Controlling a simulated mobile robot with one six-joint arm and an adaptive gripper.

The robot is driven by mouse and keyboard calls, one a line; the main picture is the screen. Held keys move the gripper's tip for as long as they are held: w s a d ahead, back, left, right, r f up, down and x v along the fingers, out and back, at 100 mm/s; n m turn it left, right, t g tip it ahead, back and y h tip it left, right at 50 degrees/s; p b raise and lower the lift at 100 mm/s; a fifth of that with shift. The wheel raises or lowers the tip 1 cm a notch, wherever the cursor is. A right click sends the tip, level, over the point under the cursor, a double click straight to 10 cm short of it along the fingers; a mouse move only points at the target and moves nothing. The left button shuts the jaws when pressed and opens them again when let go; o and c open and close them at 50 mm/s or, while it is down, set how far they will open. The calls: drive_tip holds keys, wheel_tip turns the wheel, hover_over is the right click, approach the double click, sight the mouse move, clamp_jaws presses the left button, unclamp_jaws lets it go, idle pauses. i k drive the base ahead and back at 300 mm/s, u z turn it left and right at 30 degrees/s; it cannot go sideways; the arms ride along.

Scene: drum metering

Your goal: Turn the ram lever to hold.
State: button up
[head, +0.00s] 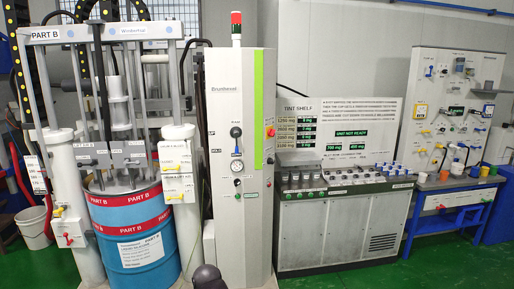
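A lever with a black knob (236,132) is on the front of the light grey control cabinet (222,215). A red-handled valve (67,238) sits low on the left white ram post (75,195) of the drum press. A smaller valve handle (176,198) is on the right post (180,165). My gripper does not show; only a dark rounded part, probably of my arm, shows at the bottom edge.
A blue drum (135,225) with red bands stands between the posts. A gauge (237,166) is below the cabinet's lever. The tint shelf counter (340,225) is right of the cabinet, then a blue bench (450,222). Green floor (375,278) is clear in front.

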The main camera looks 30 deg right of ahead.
sight(236, 133)
drive_tip(key=z, duration=0.4)
drive_tip(key=i, duration=1.25)
drive_tip(key=u, duration=0.25)
